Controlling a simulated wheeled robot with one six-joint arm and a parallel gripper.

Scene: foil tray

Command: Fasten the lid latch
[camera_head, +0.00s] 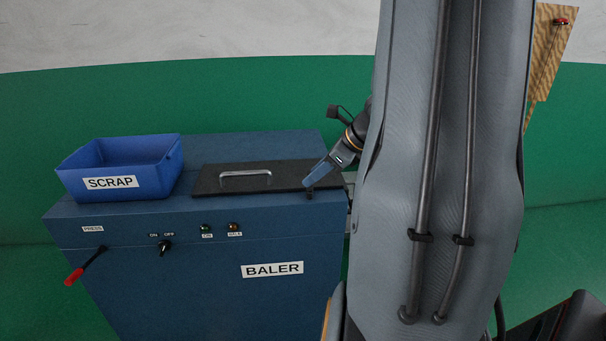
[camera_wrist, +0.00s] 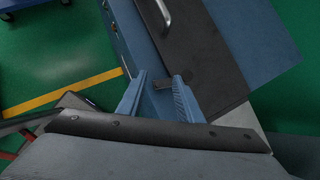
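The dark lid (camera_head: 280,176) with a metal handle (camera_head: 246,174) lies flat on top of the blue baler (camera_head: 200,290). A small dark piece, apparently the latch (camera_wrist: 163,84), shows at the lid's near end. My gripper (camera_head: 312,180) is at the lid's right end, pointing down-left. In the wrist view my gripper (camera_wrist: 160,78) has its fingers apart, one on each side of the small piece. I cannot tell whether they touch it.
A blue SCRAP bin (camera_head: 120,184) stands on the baler's top left. The front has a red-handled PRESS lever (camera_head: 84,265), an ON/OFF switch (camera_head: 165,247) and two lamps. A wooden board with a red button (camera_head: 561,21) is at the upper right. My arm hides much of the right side.

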